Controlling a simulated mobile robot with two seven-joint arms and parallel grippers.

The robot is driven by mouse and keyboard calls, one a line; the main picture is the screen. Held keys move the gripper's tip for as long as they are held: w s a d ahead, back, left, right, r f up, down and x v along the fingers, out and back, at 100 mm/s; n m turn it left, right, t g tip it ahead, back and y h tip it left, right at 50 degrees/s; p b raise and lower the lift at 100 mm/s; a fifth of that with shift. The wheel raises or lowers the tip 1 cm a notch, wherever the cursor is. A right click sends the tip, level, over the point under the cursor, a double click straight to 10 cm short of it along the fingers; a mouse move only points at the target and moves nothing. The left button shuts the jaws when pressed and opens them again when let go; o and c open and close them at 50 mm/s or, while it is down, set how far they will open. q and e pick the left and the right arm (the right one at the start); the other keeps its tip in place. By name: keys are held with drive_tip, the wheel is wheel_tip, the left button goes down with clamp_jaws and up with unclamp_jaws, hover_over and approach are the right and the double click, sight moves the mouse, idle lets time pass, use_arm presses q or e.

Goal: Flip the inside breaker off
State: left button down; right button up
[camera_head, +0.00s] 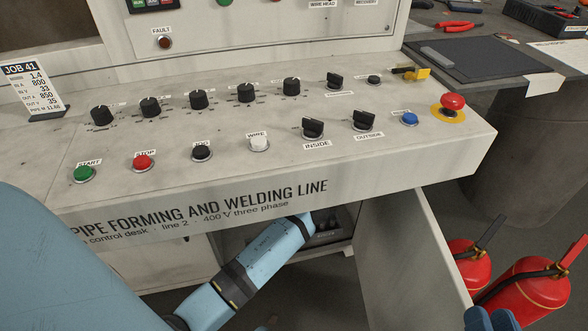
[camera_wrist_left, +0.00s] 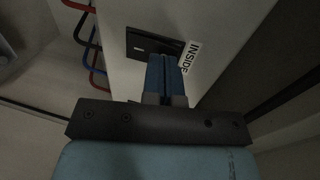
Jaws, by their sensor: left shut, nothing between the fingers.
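In the left wrist view a dark breaker plate (camera_wrist_left: 138,45) sits on a pale panel beside a white label reading INSIDE (camera_wrist_left: 190,57). My left gripper (camera_wrist_left: 166,62) is shut, with its blue fingertips right at the breaker's lower edge. The fingers hide part of the breaker, so its lever position and any contact cannot be told. In the head view my left arm reaches under the desk front, and its gripper is hidden there. My right gripper (camera_head: 490,319) shows only as dark blue fingertips at the bottom right edge, away from the desk; its opening is unclear.
The control desk (camera_head: 400,165) overhangs the cabinet, with knobs and buttons on top, including a knob labelled INSIDE (camera_head: 313,128). An open cabinet door (camera_head: 405,250) stands right of my left arm. Red extinguishers (camera_head: 530,288) stand at right. Red and blue cables (camera_wrist_left: 88,40) run beside the panel.

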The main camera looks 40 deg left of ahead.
drive_tip(key=shift+a+f, duration=0.1)
use_arm(q)
drive_tip(key=shift+r, duration=0.1)
idle(0.3)
drive_tip(key=shift+w+a+h+p, duration=0.3)
drive_tip(key=shift+p, duration=0.8)
use_arm(e)
wheel_tip(320, 180, up, 3)
drive_tip(key=shift+r+t, duration=0.15)
drive_tip(key=shift+t, duration=0.55)
drive_tip(key=shift+r, duration=0.1)
